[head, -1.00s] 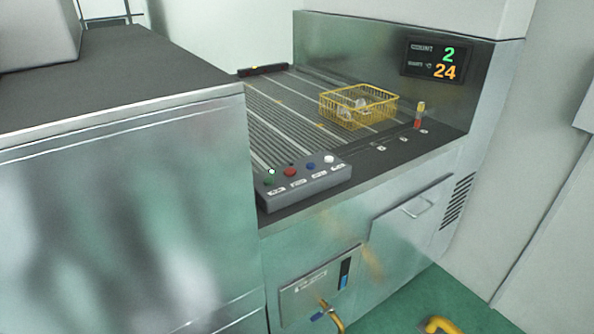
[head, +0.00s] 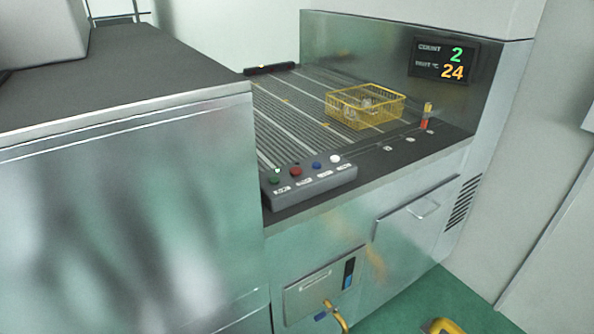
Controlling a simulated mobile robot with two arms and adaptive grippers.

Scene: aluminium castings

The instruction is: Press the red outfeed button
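The red button (head: 296,171) is on a grey control box (head: 312,187) at the front left corner of the outfeed conveyor. A green button (head: 274,180) is to its left, and a blue button (head: 316,165) and a white button (head: 335,159) are to its right. The labels under the buttons are too small to read.
A yellow wire basket (head: 365,105) holding pale metallic pieces stands on the roller conveyor (head: 290,115). A steel cabinet (head: 130,220) fills the left. Green floor (head: 400,315) shows at lower right.

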